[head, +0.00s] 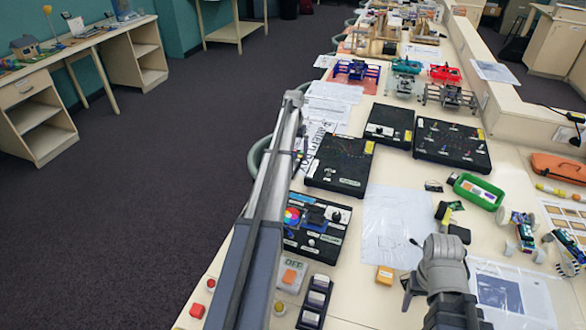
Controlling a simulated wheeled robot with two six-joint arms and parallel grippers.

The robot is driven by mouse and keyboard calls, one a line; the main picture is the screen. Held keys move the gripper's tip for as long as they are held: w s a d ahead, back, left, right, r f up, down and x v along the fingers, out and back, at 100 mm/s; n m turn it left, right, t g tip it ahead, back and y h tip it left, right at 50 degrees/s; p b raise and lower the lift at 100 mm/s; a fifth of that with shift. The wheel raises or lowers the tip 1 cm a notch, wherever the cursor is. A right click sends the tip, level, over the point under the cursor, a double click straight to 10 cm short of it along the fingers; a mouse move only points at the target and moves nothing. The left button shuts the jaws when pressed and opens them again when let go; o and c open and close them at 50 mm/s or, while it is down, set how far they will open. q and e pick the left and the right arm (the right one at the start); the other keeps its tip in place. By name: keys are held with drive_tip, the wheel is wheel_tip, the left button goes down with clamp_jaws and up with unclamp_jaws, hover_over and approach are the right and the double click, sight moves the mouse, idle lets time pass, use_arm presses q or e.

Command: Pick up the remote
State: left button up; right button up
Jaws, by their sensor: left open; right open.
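No object is plainly a remote. A dark slab with pale keys (314,301) lies near the table's front edge and resembles one, but I cannot be sure. Beside it is a small pale device with an orange patch (290,276). My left arm reaches forward along the table's left side. Its gripper (300,152) seems to be the small dark parts near the arm's far end, open and above the table. My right gripper (411,267) appears open, with dark fingers left of the grey wrist, right of the slab. I see nothing held in either.
The long table (350,285) is crowded. Black boards (340,163), a green device (478,191), an orange case (558,167) and wheeled models (521,233) lie farther back. My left arm hides part of the table's left edge.

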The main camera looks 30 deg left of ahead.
sight(294, 160)
use_arm(q)
wheel_tip(294, 160, down, 3)
drive_tip(key=shift+r+b, duration=0.1)
drive_tip(key=shift+b, duration=0.85)
use_arm(e)
wheel_tip(294, 160, down, 3)
drive_tip(key=shift+r, duration=0.1)
use_arm(q)
drive_tip(key=shift+c, duration=0.4)
drive_tip(key=c, duration=1.4)
drive_tip(key=shift+r, duration=0.15)
use_arm(e)
drive_tip(key=shift+r, duration=0.15)
use_arm(q)
wheel_tip(294, 160, up, 10)
drive_tip(key=p, duration=1)
use_arm(e)
wheel_tip(294, 160, up, 10)
